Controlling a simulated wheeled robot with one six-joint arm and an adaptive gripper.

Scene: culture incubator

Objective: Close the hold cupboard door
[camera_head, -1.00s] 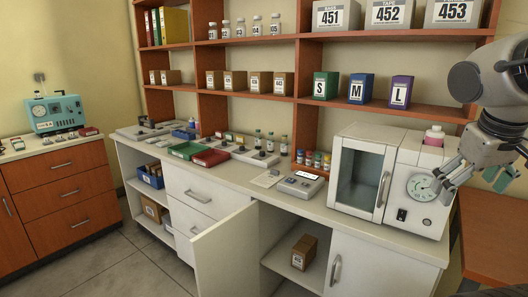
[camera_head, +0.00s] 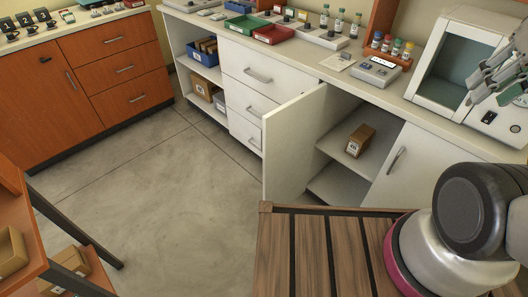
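The hold cupboard door (camera_head: 291,146) is a white panel under the counter, swung wide open toward me on its left side. The opening behind it shows a shelf (camera_head: 345,148) with a small brown labelled box (camera_head: 360,140). To its right is a shut white door (camera_head: 405,166) with an upright handle (camera_head: 396,160). My gripper (camera_head: 490,82) is at the right edge, over the counter in front of the white incubator, far from the open door. Its fingers look spread with nothing between them. Part of the gripper is cut off by the frame.
The white counter (camera_head: 320,72) carries trays, bottles and a grey device (camera_head: 375,70). White drawers (camera_head: 247,76) stand left of the open door. The grey floor (camera_head: 160,215) is clear. A slatted wooden surface (camera_head: 310,255) lies in front; an orange rack (camera_head: 35,240) stands at lower left.

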